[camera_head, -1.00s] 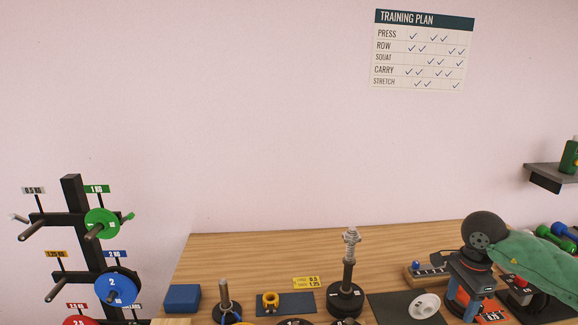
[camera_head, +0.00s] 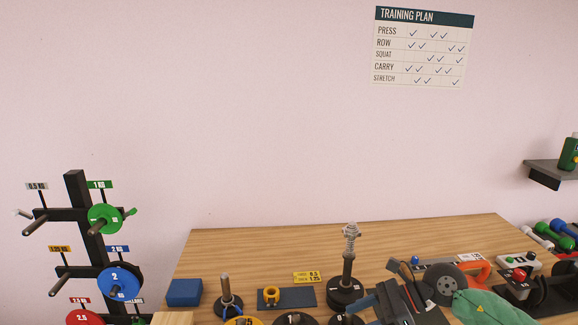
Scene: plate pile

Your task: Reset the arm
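A second, shorter post (camera_head: 226,290) stands on a round base farther left. A small yellow collar (camera_head: 271,296) sits on a dark mat. My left gripper is out of view.
A rack (camera_head: 80,230) with green, blue and red weight plates stands left of the table. A blue block (camera_head: 184,293) and a yellow label (camera_head: 307,277) lie on the wooden table (camera_head: 250,245). A red-button box (camera_head: 517,275) and dumbbells (camera_head: 563,230) are at the right. The table's back is clear.

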